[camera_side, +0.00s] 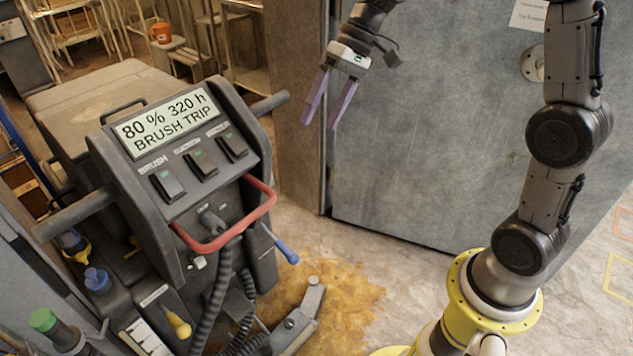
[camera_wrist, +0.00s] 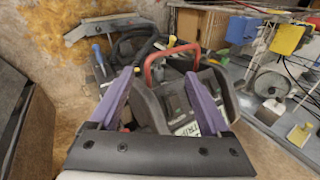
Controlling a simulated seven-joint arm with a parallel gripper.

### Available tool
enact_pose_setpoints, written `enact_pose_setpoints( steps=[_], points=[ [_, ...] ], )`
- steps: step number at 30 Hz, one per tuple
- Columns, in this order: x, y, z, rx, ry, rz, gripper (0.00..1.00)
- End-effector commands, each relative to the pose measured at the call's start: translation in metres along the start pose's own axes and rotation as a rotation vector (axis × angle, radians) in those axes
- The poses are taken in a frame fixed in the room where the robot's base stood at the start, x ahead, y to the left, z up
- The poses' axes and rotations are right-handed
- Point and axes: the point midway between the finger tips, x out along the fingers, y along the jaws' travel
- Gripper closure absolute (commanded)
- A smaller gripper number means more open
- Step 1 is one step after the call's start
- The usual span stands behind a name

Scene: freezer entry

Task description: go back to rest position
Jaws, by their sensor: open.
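My gripper (camera_side: 330,98) hangs in the air in the side view, in front of the grey freezer door (camera_side: 430,130). Its two purple fingers are apart with nothing between them. The floor cleaning machine (camera_side: 185,155) stands to its left, with a screen (camera_side: 166,119) reading "80 % 320 h BRUSH TRIP". In the wrist view my gripper (camera_wrist: 170,82) points down over the machine, and the fingers frame its dark body and red handle (camera_wrist: 172,50). I see no contact between the fingers and the machine.
A red bar (camera_side: 232,225), several rocker switches and dark hoses are on the machine. An orange-brown stain (camera_side: 335,300) lies on the floor. Shelving with an orange mug (camera_side: 161,33) stands behind.

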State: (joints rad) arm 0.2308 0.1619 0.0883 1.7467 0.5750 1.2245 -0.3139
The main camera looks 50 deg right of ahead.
Motion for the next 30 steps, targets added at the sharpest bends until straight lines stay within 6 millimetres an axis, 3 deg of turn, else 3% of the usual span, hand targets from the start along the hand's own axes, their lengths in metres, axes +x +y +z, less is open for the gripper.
enact_pose_setpoints(
  steps=[1,8,16,22,30],
  points=[
    [-0.008,-0.006,0.020,-0.020,0.021,0.041,0.19],
    [-0.030,-0.005,0.100,-0.096,0.126,0.225,0.19],
    [-0.039,0.019,0.181,-0.194,0.288,0.398,0.19],
    [-0.037,0.039,0.213,-0.248,0.382,0.468,0.19],
    [-0.035,0.046,0.222,-0.264,0.412,0.490,0.19]
  ],
)
